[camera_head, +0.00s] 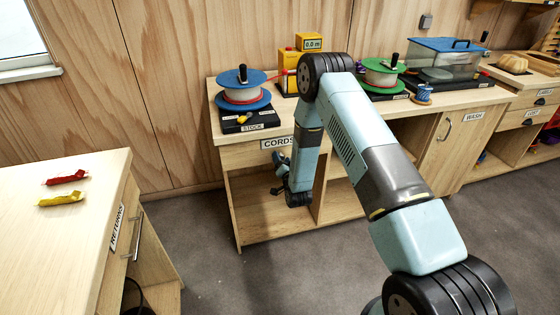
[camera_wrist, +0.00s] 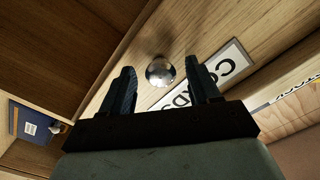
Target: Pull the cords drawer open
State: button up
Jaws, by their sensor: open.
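The cords drawer (camera_head: 238,157) is a shut pale wood front under the worktop, with a "CORDS" label partly hidden by my arm. In the wrist view its wood front (camera_wrist: 220,35) fills the upper middle. A round metal knob (camera_wrist: 160,71) stands out from it beside the label (camera_wrist: 205,80). My gripper (camera_wrist: 161,84) is open. Its two dark fingers point at the front, and the knob shows between and just beyond their tips. I cannot tell whether they touch it. In the head view my gripper (camera_head: 282,170) is small and partly hidden in front of the bench.
A blue spool (camera_head: 243,88) on a black STOCK base and a green spool (camera_head: 382,75) stand on the worktop. Open shelves (camera_head: 265,215) lie below the drawer. A RETURNS table (camera_head: 75,190) stands at left. Grey floor lies between them.

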jog(key=shift+w, duration=0.1)
jog(key=shift+c, duration=0.2)
grip_shut()
dwell(0.4)
